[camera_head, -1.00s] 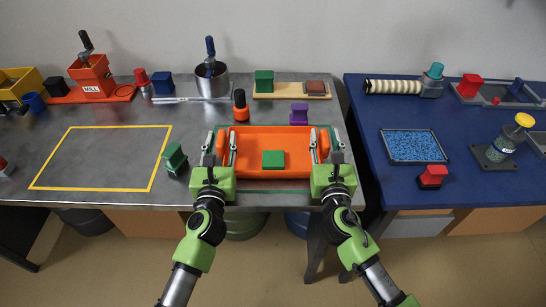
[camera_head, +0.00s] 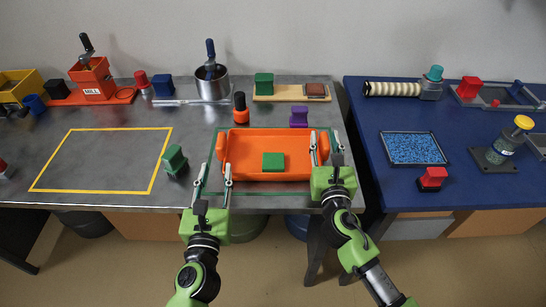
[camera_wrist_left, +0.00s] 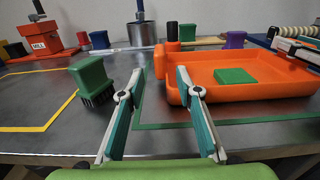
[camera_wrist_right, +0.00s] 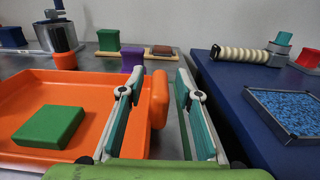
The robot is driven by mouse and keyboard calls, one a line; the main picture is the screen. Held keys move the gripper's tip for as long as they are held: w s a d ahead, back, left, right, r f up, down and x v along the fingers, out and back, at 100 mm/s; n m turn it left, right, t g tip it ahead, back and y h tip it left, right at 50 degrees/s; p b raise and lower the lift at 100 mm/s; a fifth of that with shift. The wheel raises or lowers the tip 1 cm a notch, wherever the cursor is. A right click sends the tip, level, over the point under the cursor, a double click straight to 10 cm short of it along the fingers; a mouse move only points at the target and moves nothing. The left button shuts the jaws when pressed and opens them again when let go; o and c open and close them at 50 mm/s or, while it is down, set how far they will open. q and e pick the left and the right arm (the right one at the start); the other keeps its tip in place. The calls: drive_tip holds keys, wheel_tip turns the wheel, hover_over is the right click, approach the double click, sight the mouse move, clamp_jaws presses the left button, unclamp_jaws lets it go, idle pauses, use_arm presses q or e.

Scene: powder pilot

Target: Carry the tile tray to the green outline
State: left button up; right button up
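The orange tile tray (camera_head: 240,172) sits level on the grey bench with a green tile (camera_head: 273,162) in it. The green outline (camera_head: 262,193) on the bench runs around the tray, and its front line is bare. My left gripper (camera_head: 224,168) is open and empty, in front of and apart from the tray's left end, as the left wrist view shows. My right gripper (camera_head: 324,138) is open at the tray's right end. In the right wrist view its fingers stand on either side of the orange right handle (camera_wrist_right: 159,98), with a gap visible on the right.
A green-handled brush (camera_head: 175,159) stands just left of the outline. An orange-and-black item (camera_head: 240,107) and a purple block (camera_head: 299,115) stand behind the tray. A yellow outline (camera_head: 100,190) at left encloses bare bench. The blue table (camera_head: 385,180) lies right, past a gap.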

use_arm(q)
drive_tip(key=shift+s, duration=0.65)
use_arm(e)
drive_tip(key=shift+s, duration=0.2)
drive_tip(key=s, duration=1.1)
drive_tip(key=shift+s, duration=0.35)
use_arm(q)
drive_tip(key=shift+s, duration=0.1)
